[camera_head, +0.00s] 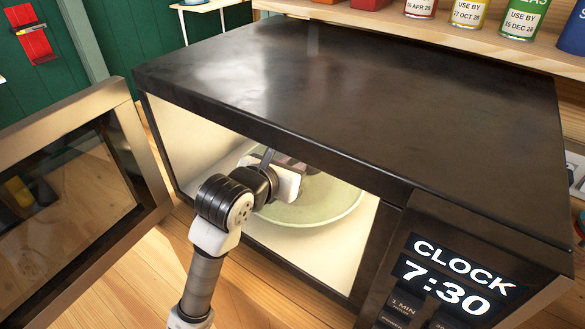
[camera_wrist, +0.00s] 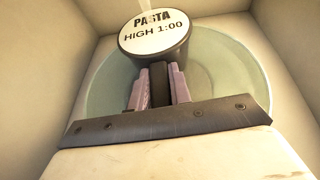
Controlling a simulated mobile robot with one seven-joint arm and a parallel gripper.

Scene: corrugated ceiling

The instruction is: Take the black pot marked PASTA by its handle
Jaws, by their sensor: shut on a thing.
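The black pot (camera_wrist: 183,55) stands on the round glass plate inside the microwave. Its white lid top reads PASTA and HIGH 1:00 in the wrist view. Its black handle (camera_wrist: 160,88) points toward my gripper. My gripper (camera_wrist: 160,82) has its two pinkish fingers on either side of the handle and is shut on it. In the head view my gripper reaches through the open front of the microwave (camera_head: 360,90), and its fingers and most of the pot are hidden by the microwave's top and my arm.
The microwave door (camera_head: 150,170) stands open on the left. The glass plate (camera_head: 320,205) is under the pot, with pale inner walls close around it. The control panel (camera_head: 440,285) shows CLOCK 7:30. A shelf (camera_head: 410,25) with several cans is behind.

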